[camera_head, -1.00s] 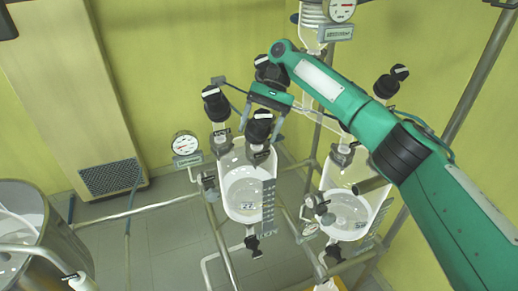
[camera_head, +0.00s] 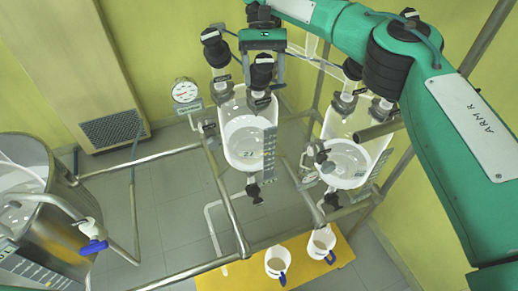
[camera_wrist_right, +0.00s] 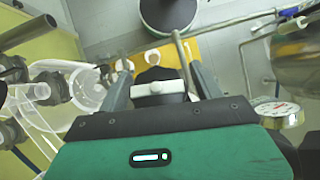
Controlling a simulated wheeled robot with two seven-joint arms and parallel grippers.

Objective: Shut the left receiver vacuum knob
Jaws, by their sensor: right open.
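The left glass receiver (camera_head: 240,125) hangs in the pipe frame, with two black-capped knobs on top. The rear-left knob (camera_head: 214,48) stands clear of my gripper. The front-right knob (camera_head: 262,72) sits below my right gripper (camera_head: 262,64), which comes down over it from above. In the right wrist view a black knob with a white band (camera_wrist_right: 160,92) shows between the two fingers of the open gripper (camera_wrist_right: 161,78), with gaps on both sides. The knob labels are too small to read. My left gripper is out of view.
A second glass receiver (camera_head: 345,155) stands at right, under my right arm. A round gauge (camera_head: 185,90) is left of the left receiver. A yellow board (camera_head: 225,283) with two white cups is below. A steel vessel (camera_head: 30,190) stands at far left.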

